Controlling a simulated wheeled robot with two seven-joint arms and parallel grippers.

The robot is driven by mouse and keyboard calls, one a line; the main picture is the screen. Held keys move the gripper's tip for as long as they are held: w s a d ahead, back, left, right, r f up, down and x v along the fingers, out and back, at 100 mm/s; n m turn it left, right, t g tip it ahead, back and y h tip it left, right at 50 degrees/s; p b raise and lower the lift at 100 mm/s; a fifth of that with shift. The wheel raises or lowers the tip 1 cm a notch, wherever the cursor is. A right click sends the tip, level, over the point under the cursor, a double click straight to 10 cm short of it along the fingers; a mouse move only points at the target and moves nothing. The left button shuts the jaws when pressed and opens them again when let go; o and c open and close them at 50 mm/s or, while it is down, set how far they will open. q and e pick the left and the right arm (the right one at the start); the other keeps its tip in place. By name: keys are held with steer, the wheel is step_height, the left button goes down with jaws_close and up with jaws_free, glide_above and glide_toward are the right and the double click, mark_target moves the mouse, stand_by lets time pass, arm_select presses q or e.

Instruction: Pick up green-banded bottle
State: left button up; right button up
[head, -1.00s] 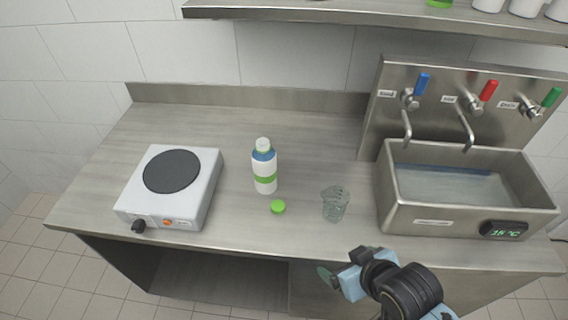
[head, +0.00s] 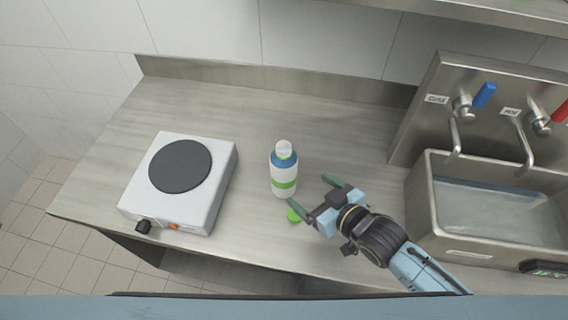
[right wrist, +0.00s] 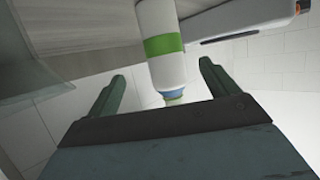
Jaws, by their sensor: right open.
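The green-banded bottle (head: 284,170) stands upright on the steel counter in the head view, white with a blue shoulder and a green band. My right gripper (head: 314,193) is open and empty, just right of the bottle and in front of it, fingers pointing toward it. In the right wrist view the bottle (right wrist: 165,50) appears upside down beyond and between the two open fingers (right wrist: 160,85), not gripped. A green cap (head: 294,215) lies on the counter in front of the bottle, partly hidden by my right gripper. My left gripper is not in view.
A white hot plate (head: 181,182) with a dark round burner stands left of the bottle. A steel sink (head: 480,240) with taps is at the right. The counter (head: 220,105) is clear behind the bottle. The clear glass seen earlier is not visible now.

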mark_target(292, 178)
steer(key=x, duration=0.4)
steer(key=shift+w+a+f, duration=0.1)
steer(key=shift+w+a, duration=0.15)
steer(key=shift+w, duration=0.05)
steer(key=shift+w+a+f, duration=0.15)
steer(key=shift+w+a, duration=0.35)
steer(key=x, duration=0.3)
steer(key=shift+w+a, duration=0.2)
steer(key=shift+a, duration=0.2)
steer(key=shift+w+a, duration=0.2)
steer(key=shift+w+f, duration=0.1)
steer(key=shift+w, duration=0.05)
steer(key=c, duration=1.4)
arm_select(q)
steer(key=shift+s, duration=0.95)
arm_select(e)
steer(key=shift+c, duration=0.2)
